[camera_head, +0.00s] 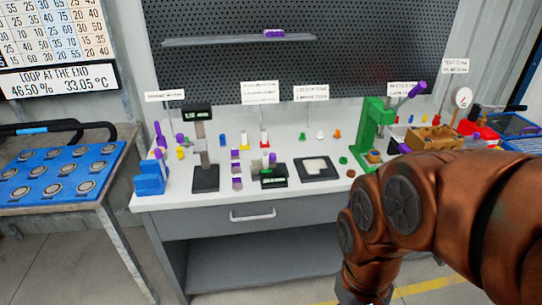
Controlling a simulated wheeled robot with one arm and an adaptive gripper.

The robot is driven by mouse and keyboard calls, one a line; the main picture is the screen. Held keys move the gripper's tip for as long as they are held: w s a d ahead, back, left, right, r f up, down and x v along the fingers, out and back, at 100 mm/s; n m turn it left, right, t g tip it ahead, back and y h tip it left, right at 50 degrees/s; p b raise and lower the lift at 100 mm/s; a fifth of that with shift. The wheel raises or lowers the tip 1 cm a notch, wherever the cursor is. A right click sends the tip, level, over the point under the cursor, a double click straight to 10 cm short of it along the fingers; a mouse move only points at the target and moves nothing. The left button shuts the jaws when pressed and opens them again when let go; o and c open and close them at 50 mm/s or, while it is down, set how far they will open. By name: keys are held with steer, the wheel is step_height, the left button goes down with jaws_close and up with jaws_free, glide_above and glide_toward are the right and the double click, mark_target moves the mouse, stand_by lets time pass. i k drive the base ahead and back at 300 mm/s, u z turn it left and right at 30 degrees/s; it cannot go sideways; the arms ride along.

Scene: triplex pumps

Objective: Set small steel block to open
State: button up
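I cannot pick out a small steel block with certainty; the pieces on the grey workbench (180,222) are too small to tell. Several small purple, yellow, white and red pieces stand between the display stand and the black plate. A purple piece (236,155) stands in a short column left of the small black device (273,178). My brown-orange arm fills the lower right and hides the right front of the bench. My gripper is not in view; the arm's lower end runs down to the bottom edge.
A grey stand with a black display (197,112) and a blue block rack (150,178) stand at left. A green press (374,130) with a purple handle stands at right, near a wooden box (433,138). A blue tray table (60,172) is far left. Bare bench shows along the front.

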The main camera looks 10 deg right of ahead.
mark_target(272, 156)
steer(key=u, duration=0.2)
steer(key=i, duration=1.05)
steer(key=u, duration=0.5)
